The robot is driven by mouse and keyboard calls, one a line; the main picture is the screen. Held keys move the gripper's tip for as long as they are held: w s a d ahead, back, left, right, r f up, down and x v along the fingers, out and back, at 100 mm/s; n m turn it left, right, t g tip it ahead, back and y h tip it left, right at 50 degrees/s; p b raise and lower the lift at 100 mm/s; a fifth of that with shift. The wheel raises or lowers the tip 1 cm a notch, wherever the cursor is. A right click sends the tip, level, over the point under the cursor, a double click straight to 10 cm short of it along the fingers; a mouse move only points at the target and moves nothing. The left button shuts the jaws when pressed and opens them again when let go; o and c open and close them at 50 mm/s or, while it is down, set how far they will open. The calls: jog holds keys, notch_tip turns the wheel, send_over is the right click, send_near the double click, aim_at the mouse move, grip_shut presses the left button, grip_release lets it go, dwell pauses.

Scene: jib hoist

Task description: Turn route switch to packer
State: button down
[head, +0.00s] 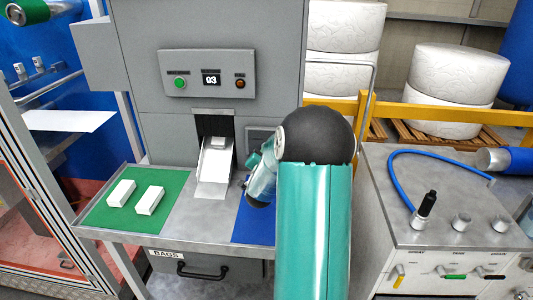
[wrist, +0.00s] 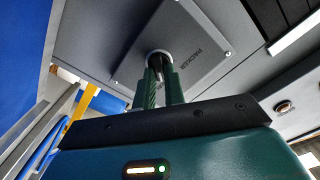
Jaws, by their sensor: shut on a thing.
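In the head view, a grey plate (head: 259,137) shows on the machine front just right of the chute, partly covered by my arm.
A chute (head: 214,170) opens onto the steel table between a green mat (head: 105,222) with two white blocks and a blue mat (head: 252,222). A panel (head: 208,72) above reads 03. A grey cabinet (head: 455,215) with a blue hose stands right.

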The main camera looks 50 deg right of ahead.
jog(key=shift+w+a+n, duration=0.15)
jog(key=shift+n, duration=3.95)
jog(key=shift+w+a+n, duration=0.1)
jog(key=shift+w+n, duration=0.05)
jog(key=shift+n, duration=3.95)
jog(key=c, duration=1.5)
grip_release()
jog(key=v, duration=1.3)
jog(key=shift+s+a, duration=0.2)
jog(key=shift+a, duration=0.15)
